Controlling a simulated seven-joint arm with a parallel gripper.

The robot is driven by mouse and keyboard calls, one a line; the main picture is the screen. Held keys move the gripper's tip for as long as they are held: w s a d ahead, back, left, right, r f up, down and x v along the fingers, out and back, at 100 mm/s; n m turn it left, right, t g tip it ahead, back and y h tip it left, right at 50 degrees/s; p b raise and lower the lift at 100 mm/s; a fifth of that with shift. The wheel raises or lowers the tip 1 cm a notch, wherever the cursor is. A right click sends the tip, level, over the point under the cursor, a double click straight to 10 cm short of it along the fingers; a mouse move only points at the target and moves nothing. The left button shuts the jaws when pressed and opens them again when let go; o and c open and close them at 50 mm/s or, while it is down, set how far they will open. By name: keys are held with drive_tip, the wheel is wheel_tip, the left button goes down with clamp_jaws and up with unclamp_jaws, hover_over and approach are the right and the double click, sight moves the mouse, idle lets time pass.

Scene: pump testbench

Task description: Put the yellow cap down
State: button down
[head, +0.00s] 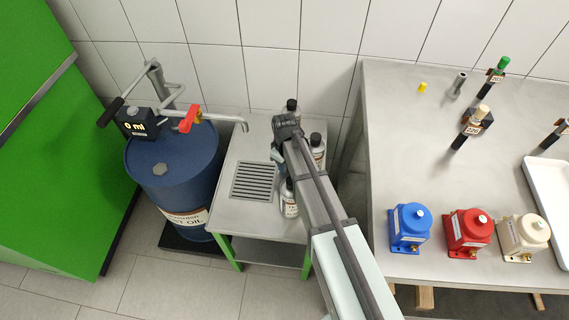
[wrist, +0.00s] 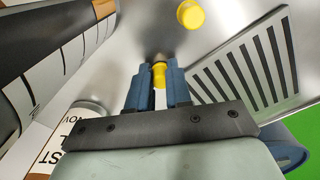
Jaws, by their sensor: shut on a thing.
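In the wrist view my gripper (wrist: 160,66) has its blue fingers closed on a small yellow piece (wrist: 159,76), seemingly a yellow cap, with a dark grey part at its far end. A separate yellow cap (wrist: 190,15) shows beyond the fingertips, near the slotted grate and apart from the gripper. Another yellow cap (head: 423,87) stands on the large table at the right.
Several bottles (head: 290,200) stand close by the arm on the small table, beside the grate (head: 254,182). A blue oil drum (head: 172,170) with a pump and spout is left. Blue (head: 409,228), red (head: 468,232) and cream (head: 525,238) pumps stand on the large table (head: 400,150).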

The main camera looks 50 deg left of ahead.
drive_tip(key=shift+f, duration=0.1)
drive_tip(key=c, duration=1.3)
unclamp_jaws()
wheel_tip(320, 180, up, 12)
drive_tip(key=shift+r, duration=0.15)
